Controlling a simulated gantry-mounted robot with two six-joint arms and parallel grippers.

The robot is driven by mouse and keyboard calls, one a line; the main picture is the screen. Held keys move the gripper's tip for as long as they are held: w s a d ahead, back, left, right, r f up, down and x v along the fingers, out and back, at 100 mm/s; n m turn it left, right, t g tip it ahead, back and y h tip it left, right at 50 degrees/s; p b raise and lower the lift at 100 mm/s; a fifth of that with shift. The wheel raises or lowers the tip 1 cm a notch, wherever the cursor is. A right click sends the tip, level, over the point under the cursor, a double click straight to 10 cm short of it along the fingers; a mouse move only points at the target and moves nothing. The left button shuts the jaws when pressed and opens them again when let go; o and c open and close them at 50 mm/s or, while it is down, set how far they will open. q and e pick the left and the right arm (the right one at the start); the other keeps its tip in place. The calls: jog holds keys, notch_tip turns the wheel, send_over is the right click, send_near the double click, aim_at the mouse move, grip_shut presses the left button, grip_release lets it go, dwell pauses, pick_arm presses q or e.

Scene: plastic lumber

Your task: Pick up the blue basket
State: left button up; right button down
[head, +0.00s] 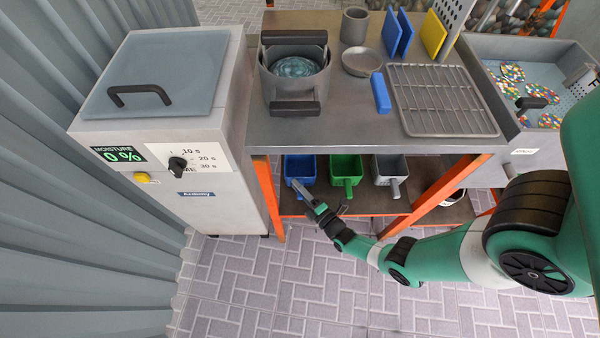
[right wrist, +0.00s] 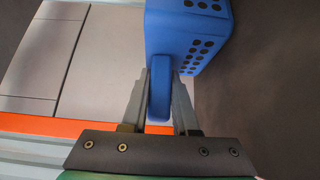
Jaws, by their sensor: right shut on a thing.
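The blue basket (head: 301,168) stands at the left end of the lower shelf under the bench in the head view. My right gripper (head: 303,192) reaches in from the right, with its fingertips at the basket's front handle. In the right wrist view, the two grey fingers (right wrist: 160,98) are shut on the blue handle, one on each side. The perforated body of the blue basket (right wrist: 189,30) shows just beyond them. The basket's far side is out of the wrist view. My left gripper is not in view.
A green basket (head: 346,170) and a grey basket (head: 390,170) stand to the right on the shelf. An orange bench leg (head: 268,200) is close on the left, beside the moisture machine (head: 170,130). The tiled floor (head: 280,285) in front is clear.

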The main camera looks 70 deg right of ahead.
jog(key=shift+r, duration=0.1)
dwell(0.3)
notch_tip(320, 180, up, 10)
jog(key=p, duration=0.8)
